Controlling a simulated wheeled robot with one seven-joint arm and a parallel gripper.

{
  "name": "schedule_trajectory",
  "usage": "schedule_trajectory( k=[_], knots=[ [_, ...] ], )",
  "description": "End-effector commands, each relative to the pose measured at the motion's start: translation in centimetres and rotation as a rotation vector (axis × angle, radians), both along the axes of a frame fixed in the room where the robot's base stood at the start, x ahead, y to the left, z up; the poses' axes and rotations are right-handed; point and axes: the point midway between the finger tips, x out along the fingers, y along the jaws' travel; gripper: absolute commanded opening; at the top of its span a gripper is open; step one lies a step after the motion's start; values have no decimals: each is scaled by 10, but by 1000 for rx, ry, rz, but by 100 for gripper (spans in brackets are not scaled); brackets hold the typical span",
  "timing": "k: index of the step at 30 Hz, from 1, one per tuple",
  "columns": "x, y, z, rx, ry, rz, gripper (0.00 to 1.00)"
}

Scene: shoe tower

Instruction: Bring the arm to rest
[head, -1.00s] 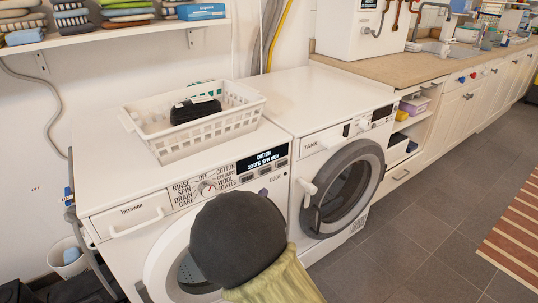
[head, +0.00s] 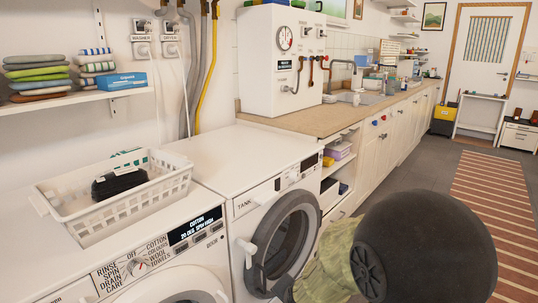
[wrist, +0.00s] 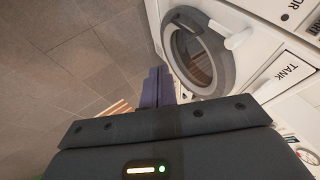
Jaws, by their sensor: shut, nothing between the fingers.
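My gripper (wrist: 157,86) shows in the wrist view as two dark purple fingers side by side, shut and empty, above the grey tiled floor. The door of the right-hand machine is just to the right of them in that view. In the head view my arm shows at the lower right as a large dark round joint and a yellow-green sleeve, in front of the floor and the low cabinets. My gripper itself is hidden in the head view.
A white washer (head: 158,244) and a second machine with a round door (head: 285,243) stand at the left. A white basket (head: 75,220) holding a dark item sits on top. A wooden counter (head: 310,121) runs back. Floor beside a striped rug (head: 490,190) is clear.

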Motion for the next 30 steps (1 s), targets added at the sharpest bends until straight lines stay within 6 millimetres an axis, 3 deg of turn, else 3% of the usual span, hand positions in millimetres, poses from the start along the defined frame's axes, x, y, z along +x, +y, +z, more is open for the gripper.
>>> schedule_trajectory(
  k=[1,6,16,26,30],
  knots=[
    [-13,-16,1,-55,39,63,0],
    [-59,-54,-1,-223,173,300,0],
    [-130,-101,0,-405,361,641,0],
    [-130,-101,53,-407,366,654,0],
    [-130,-101,83,-407,365,652,0]
  ],
)
